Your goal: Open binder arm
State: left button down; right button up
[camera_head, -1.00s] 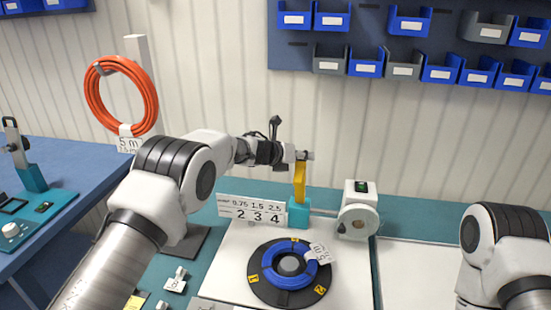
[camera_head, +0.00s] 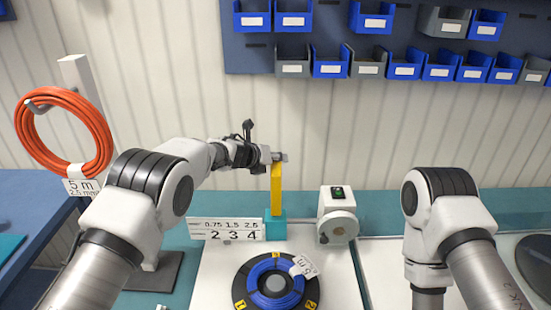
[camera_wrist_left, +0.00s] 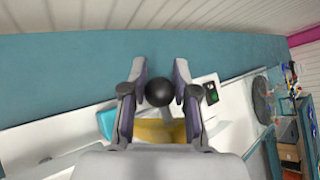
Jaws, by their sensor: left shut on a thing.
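The yellow binder arm (camera_head: 277,192) stands upright on a teal block (camera_head: 275,229) at the back of the white work board. My left gripper (camera_head: 279,158) is at the arm's top end, coming from the left. In the left wrist view, its fingers (camera_wrist_left: 160,80) are on either side of a black ball knob (camera_wrist_left: 159,92), and the gripper is shut on this knob. The yellow arm (camera_wrist_left: 158,133) shows below the knob. My right arm is in the head view at the right, but its gripper is out of view.
A blue cable coil (camera_head: 275,283) with a white tag lies on a black reel in front of the binder. A white unit with a grey wheel (camera_head: 338,228) stands right of it. A number plate (camera_head: 225,229) is to the left. An orange coil (camera_head: 65,130) hangs farther left.

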pick_arm(q)
jog(key=shift+s+f, duration=0.2)
jog(key=shift+f, duration=0.45)
jog(key=c, duration=0.9)
grip_release()
jog(key=shift+a, duration=0.1)
jog(key=shift+o, duration=0.2)
jog(key=shift+a, duration=0.1)
jog(key=shift+w+r, duration=0.15)
jog(key=shift+r, duration=0.1)
jog(key=v, duration=1.1)
jog(key=shift+s+r, duration=0.2)
jog(key=shift+s, duration=0.15)
jog(key=shift+a, duration=0.15)
